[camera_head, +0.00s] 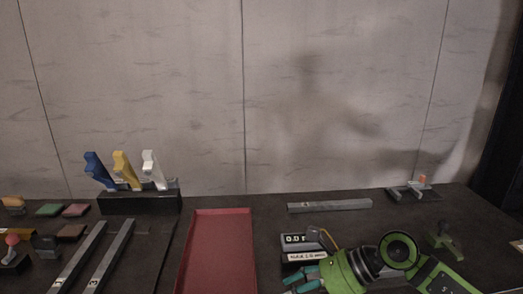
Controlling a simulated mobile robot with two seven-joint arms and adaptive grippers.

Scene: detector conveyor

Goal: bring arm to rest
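My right arm, green and black, comes in at the lower right. Its gripper (289,286) with teal fingers is low, just in front of a grey device with a "0.01" display (296,239) and a lower label. The two fingers look apart, with nothing seen between them; the bottom edge of the picture cuts off part of the view. Whether the fingers touch the device cannot be told. My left arm and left gripper are not in view.
A red tray-like strip (217,213) runs down the middle. A black rack (140,204) holds blue, yellow and white pieces. Metal bars (78,256) and small coloured blocks (75,210) lie left. Another bar (330,206) and a small fixture (408,193) lie at the back right.

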